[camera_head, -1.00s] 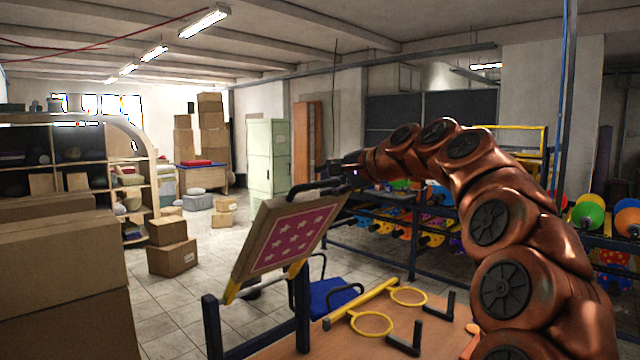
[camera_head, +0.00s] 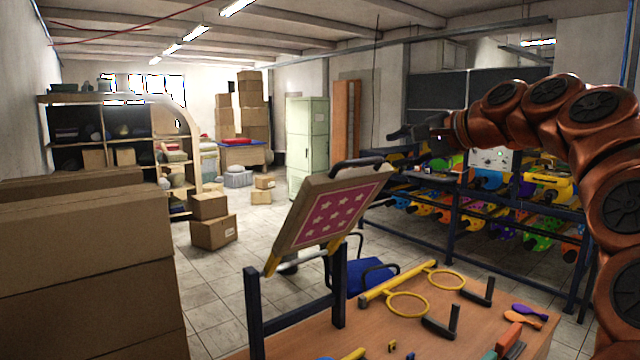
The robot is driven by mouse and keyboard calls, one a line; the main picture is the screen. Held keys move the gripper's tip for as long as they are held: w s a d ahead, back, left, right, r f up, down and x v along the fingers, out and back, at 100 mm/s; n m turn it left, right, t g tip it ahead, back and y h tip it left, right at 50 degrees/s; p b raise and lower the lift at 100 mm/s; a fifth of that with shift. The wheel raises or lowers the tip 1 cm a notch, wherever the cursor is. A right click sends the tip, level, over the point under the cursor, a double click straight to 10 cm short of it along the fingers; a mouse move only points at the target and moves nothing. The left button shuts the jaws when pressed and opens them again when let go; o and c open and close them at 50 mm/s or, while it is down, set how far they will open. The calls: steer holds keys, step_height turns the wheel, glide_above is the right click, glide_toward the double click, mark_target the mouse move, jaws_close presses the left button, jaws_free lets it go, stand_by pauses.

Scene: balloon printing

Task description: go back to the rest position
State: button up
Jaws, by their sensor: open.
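My gripper (camera_head: 398,132) is at the end of my copper-coloured arm, raised at the right of the view. It points left, is open and appears to hold nothing. The hinged printing frame (camera_head: 290,222) with a pink starred panel (camera_head: 335,214) stands tilted up on dark posts over the wooden table. Its black handle (camera_head: 358,166) is at the top edge. In the picture, my gripper is above and to the right of this handle, with a gap between them.
The wooden table (camera_head: 385,338) holds yellow rings (camera_head: 408,304), black brackets (camera_head: 440,326) and small coloured tools. A rack of colourful rollers (camera_head: 490,205) stands behind. Cardboard boxes (camera_head: 80,265) fill the left foreground. Tiled floor (camera_head: 205,300) is open between the boxes and table.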

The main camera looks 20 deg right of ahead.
steer(key=s+a+f+n+g, duration=0.4)
steer(key=s+a+f, duration=0.1)
steer(key=a+f, duration=0.45)
steer(key=s+a+f+n+g, duration=0.35)
steer(key=s+a+f, duration=0.25)
steer(key=a+f, duration=0.4)
steer(key=s+d+f+n+g+h+b, duration=0.2)
steer(key=s+f+n+g+h, duration=0.3)
steer(key=s+f, duration=2)
steer(key=s+d+n+g, duration=0.1)
steer(key=s+g, duration=0.1)
steer(key=shift+s+d+f, duration=0.2)
steer(key=shift+s+f, duration=0.15)
steer(key=shift+s, duration=0.05)
